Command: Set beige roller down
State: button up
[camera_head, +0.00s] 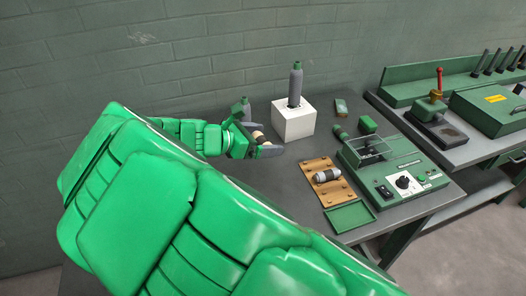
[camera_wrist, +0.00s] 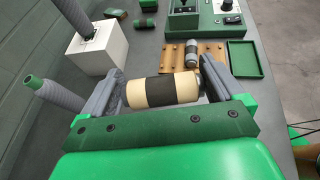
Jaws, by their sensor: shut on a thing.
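The beige roller (camera_wrist: 162,90) has a dark band around its middle and lies crosswise between the two grey fingers of my gripper (camera_wrist: 160,88) in the wrist view. My gripper is shut on it, one finger at each end.
A white block (camera_head: 293,122) carries a grey spool with a green top (camera_head: 296,83). Another grey spool (camera_wrist: 55,91) stands close to my gripper's left finger. A wooden board (camera_head: 318,172) holds a grey roller (camera_head: 327,175). A green tray (camera_head: 350,217) and a green machine (camera_head: 398,174) are at the right.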

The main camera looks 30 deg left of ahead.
jog(key=shift+r, duration=0.35)
jog(key=shift+s+d, duration=0.1)
jog(key=shift+d, duration=0.1)
jog(key=s+d+f+m+g+h, duration=0.2)
jog(key=s+d+f, duration=0.5)
jog(key=d+f, duration=0.4)
jog(key=shift+d+f, duration=0.25)
jog(key=shift+f, duration=0.8)
jog(key=shift+d+f, duration=0.2)
jog(key=shift+f, duration=0.85)
jog(key=shift+d+f, duration=0.25)
jog(key=shift+f, duration=0.8)
jog(key=shift+f, duration=0.15)
jog(key=o, duration=0.8)
